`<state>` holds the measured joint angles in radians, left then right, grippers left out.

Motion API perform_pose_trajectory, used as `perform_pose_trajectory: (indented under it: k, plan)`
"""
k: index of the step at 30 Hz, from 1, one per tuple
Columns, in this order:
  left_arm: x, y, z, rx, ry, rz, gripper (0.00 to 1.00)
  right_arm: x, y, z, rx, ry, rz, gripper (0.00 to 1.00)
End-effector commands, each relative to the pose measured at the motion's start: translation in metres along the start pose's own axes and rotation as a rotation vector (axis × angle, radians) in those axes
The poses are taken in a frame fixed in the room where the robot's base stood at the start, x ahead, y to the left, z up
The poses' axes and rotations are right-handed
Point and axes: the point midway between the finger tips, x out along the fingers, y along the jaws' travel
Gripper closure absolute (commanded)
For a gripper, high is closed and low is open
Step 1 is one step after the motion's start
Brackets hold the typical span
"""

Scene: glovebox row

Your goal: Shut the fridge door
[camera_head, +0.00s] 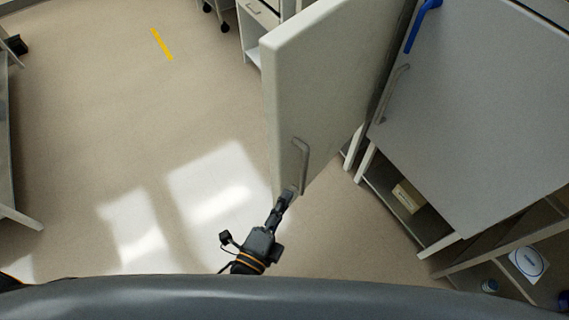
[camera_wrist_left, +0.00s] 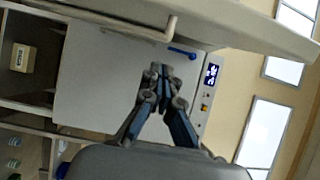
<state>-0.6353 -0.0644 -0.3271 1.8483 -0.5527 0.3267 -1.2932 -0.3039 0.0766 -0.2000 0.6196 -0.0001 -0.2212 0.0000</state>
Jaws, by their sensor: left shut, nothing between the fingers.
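The fridge door (camera_head: 320,80) is a pale panel standing open in the middle of the head view, with a grey bar handle (camera_head: 303,155) on its face. My left gripper (camera_head: 287,193) is shut and empty. It is just below the handle, at the door's near lower edge; I cannot tell if it touches. In the left wrist view the shut fingers (camera_wrist_left: 160,72) point toward the door panel (camera_wrist_left: 235,22) and its handle (camera_wrist_left: 172,28). The fridge's inside is hidden behind the door. My right gripper is not in view.
Right of the door stands a grey cabinet front (camera_head: 470,120) with a blue lever (camera_head: 424,18) and a grey handle. Open shelves below hold a small box (camera_head: 408,197). The floor (camera_head: 100,130) left of the door is clear.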

Motion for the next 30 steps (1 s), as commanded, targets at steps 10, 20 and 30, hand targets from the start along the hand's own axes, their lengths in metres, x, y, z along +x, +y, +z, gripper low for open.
perform_pose_trajectory:
  k: [10,20,30]
  plan:
    - [0.067,-0.003,0.0,-0.004,-0.001,0.0,1.0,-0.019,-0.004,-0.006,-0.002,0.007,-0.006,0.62]
    - [0.102,-0.001,0.027,-0.002,0.0,0.004,1.0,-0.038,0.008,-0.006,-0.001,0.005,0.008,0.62]
    - [0.104,0.002,0.04,-0.006,-0.001,0.004,1.0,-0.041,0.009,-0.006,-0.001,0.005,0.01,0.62]
